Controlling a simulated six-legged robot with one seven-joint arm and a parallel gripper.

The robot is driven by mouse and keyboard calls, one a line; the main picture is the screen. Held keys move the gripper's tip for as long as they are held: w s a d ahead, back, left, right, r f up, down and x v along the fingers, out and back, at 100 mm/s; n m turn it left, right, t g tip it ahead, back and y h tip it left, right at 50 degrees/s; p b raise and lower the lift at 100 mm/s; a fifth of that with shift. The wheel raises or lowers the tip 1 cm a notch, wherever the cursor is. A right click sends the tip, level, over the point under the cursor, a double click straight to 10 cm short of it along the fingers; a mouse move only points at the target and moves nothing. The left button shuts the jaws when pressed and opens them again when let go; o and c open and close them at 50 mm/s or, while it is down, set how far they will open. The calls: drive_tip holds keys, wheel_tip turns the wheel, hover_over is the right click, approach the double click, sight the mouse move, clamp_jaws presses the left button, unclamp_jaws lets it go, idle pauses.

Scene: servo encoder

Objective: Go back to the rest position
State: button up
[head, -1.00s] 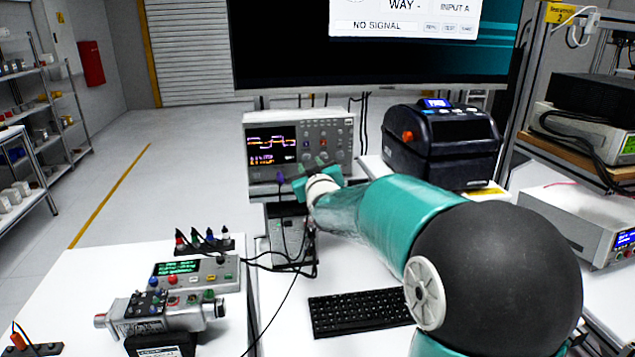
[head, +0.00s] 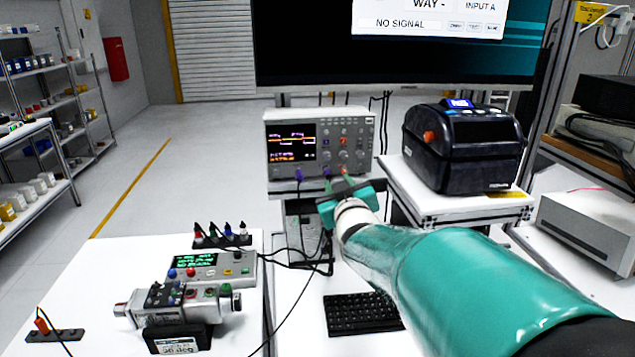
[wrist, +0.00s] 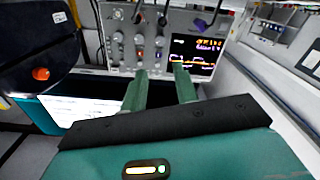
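My gripper (head: 345,188) is at the end of my teal arm, in front of the oscilloscope (head: 319,142). In the wrist view, its two green fingers (wrist: 161,88) stand apart with nothing between them, pointing toward the oscilloscope's front panel (wrist: 150,42). The oscilloscope has a lit screen with traces, knobs and a few leads plugged in along its lower edge. The fingertips look close to the panel, and I cannot tell the exact gap.
A black label printer (head: 462,147) stands right of my arm. A keyboard (head: 362,314) lies below it. The servo motor (head: 178,303), a small meter (head: 210,266) and a rack of coloured probes (head: 222,237) are on the left bench. Cables run between the benches. A large monitor (head: 400,55) hangs behind.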

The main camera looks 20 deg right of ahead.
drive_tip(key=s+a+f+g+y, duration=0.1)
drive_tip(key=s+a+f+g, duration=0.2)
drive_tip(key=s, duration=0.6)
drive_tip(key=s+a+f+m+g+y, duration=0.1)
drive_tip(key=s+a+f+g, duration=0.3)
drive_tip(key=s, duration=0.5)
drive_tip(key=s+a+f+g+y, duration=0.1)
drive_tip(key=s+a+f+g, duration=0.2)
drive_tip(key=s, duration=0.7)
drive_tip(key=shift+a+f+g+y, duration=0.25)
drive_tip(key=shift+a+g+y, duration=0.15)
drive_tip(key=shift+a+g, duration=0.5)
drive_tip(key=shift+w+d, duration=0.1)
drive_tip(key=shift+d, duration=0.05)
